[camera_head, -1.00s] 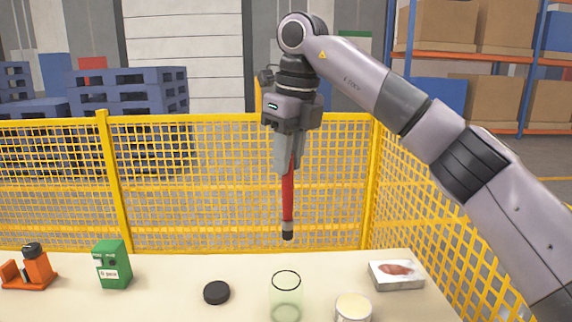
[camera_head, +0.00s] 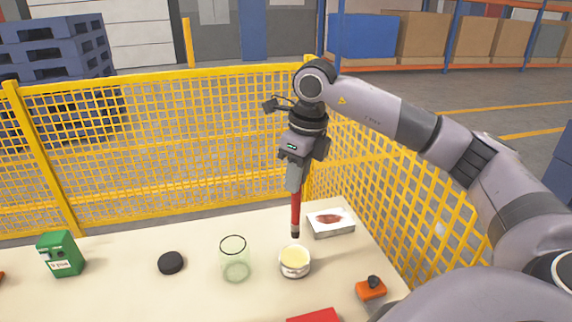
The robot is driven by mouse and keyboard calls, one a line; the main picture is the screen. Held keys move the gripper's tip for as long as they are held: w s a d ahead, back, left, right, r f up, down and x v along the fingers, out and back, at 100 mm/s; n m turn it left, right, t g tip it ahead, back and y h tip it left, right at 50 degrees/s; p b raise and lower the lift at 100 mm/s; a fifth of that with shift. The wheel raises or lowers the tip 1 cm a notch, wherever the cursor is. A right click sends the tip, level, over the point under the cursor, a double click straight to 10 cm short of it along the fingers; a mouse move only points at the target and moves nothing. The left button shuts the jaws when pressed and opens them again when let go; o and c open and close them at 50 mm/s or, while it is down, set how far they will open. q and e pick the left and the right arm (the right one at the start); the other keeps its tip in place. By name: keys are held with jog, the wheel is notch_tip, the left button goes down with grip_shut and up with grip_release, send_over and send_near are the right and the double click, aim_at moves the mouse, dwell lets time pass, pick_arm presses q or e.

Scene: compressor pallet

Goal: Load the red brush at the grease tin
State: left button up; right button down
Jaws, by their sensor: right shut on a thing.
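The red brush (camera_head: 296,213) hangs upright, dark tip down, from my right gripper (camera_head: 295,188), which is shut on its upper part. The brush tip is just above and behind the grease tin (camera_head: 295,263), a short round tin with pale yellow content, and looks apart from it. I cannot tell the exact height of the tip over the table. My left gripper is not in view.
A clear glass jar (camera_head: 235,260) stands left of the tin, with a black disc (camera_head: 170,263) and a green box (camera_head: 60,254) farther left. A white box with a red picture (camera_head: 331,221) lies behind right. An orange item (camera_head: 371,288) and a red item (camera_head: 315,316) are nearer. Yellow mesh fence (camera_head: 180,150) borders the table (camera_head: 120,290).

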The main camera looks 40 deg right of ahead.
jog(key=b, duration=0.5)
send_over(292, 221)
jog(key=d, duration=0.1)
jog(key=shift+s+f, duration=0.1)
jog(key=shift+f, duration=3.4)
jog(key=shift+r, duration=0.1)
notch_tip(292, 221, up, 7)
jog(key=p, duration=0.5)
jog(key=shift+p, duration=0.3)
jog(key=shift+a, duration=0.1)
